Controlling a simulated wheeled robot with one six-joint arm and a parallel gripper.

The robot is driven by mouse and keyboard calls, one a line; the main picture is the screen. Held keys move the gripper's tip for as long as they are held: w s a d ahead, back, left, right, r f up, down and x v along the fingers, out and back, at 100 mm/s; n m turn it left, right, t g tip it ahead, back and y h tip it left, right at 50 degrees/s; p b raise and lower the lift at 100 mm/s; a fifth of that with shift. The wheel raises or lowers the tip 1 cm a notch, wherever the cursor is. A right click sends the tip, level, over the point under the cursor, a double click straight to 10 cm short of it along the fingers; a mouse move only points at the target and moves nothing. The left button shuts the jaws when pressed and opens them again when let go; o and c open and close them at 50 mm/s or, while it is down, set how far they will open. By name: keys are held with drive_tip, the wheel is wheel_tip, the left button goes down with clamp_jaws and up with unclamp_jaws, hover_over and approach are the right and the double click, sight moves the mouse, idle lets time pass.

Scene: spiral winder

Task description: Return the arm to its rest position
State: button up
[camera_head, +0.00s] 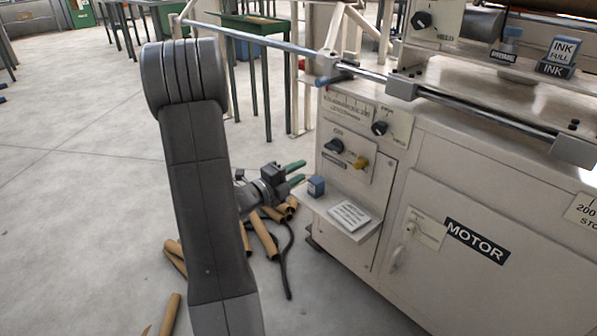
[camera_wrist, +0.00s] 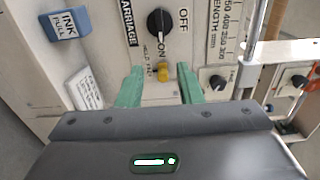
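My arm (camera_head: 195,180) rises in the left part of the head view and bends down behind itself to my gripper (camera_head: 296,172). The gripper has two green fingers and is held in front of the winder's control panel (camera_head: 341,190), apart from it. In the wrist view my gripper (camera_wrist: 161,88) is open, with a clear gap between the fingers and nothing in it. Through the gap I see a yellow button (camera_wrist: 162,72) below a black ON/OFF knob (camera_wrist: 160,22). The knob points down toward ON.
A small shelf (camera_head: 345,228) juts from the panel, with a blue ink block (camera_head: 316,186) and a white card (camera_head: 349,216) on it. Cardboard tubes (camera_head: 262,237) and a dark cable (camera_head: 287,262) lie on the floor below my gripper. The floor at left is mostly clear.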

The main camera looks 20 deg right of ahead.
sight(335, 152)
drive_tip(key=b+x, duration=0.3)
drive_tip(key=x, duration=1.1)
drive_tip(key=shift+a+r, duration=0.1)
drive_tip(key=shift+a, duration=0.1)
